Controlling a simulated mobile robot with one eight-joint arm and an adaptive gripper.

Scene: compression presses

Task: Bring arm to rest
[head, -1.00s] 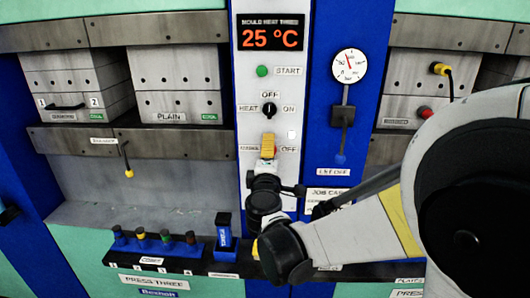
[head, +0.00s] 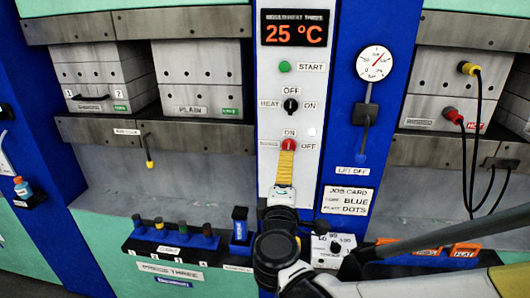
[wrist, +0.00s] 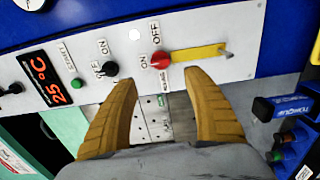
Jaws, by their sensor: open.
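My gripper (head: 288,148) is in front of the white control panel (head: 264,190), its ribbed yellow fingers just below the red knob in the head view. In the wrist view, my two fingers (wrist: 160,82) are spread with nothing between them. The red knob (wrist: 160,59) lies ahead of the fingertips, apart from them in the picture; it also shows in the head view (head: 289,144). ON and OFF labels stand around it. A yellow strip (wrist: 195,54) runs from beside the knob in the wrist view. My arm enters from the lower right of the head view.
The mould display (head: 296,29) reads 25 °C. A start button (head: 285,67), black heat knob (head: 291,105) and gauge (head: 375,63) are nearby. Coloured tools stand in a blue rack (head: 175,237). A blue torque tool (head: 240,226) stands close to my gripper. Cables hang right.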

